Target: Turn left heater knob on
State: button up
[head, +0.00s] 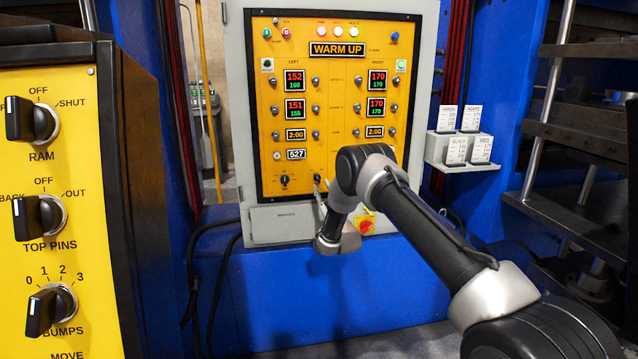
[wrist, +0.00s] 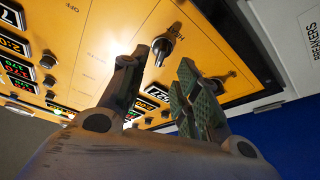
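The yellow control panel (head: 335,90) has LEFT and RIGHT columns. Two black knobs show low on its left half: a left one (head: 284,180) and one nearer the middle (head: 318,178). Their labels are too small to read in the head view, so I cannot tell which is the left heater knob. My gripper (head: 319,194) is just below the middle one. In the wrist view my gripper (wrist: 160,62) is open and empty, its fingers spread towards one knob (wrist: 161,50), apparently not touching it. Another knob (wrist: 214,84) shows beside the right finger.
My arm hides the panel's lower right. A red-and-yellow switch (head: 365,223) sits just below the panel. The grey box below the panel (head: 283,222) also shows in the wrist view, marked BREAKERS (wrist: 300,35). A nearer yellow panel (head: 85,200) with large knobs stands at left.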

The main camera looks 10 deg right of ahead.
aim_at(318, 179)
jog(key=x, duration=0.5)
jog(key=shift+w, duration=0.15)
jog(key=shift+c, duration=0.3)
jog(key=shift+r, duration=0.1)
grip_shut()
jog(key=shift+r, duration=0.1)
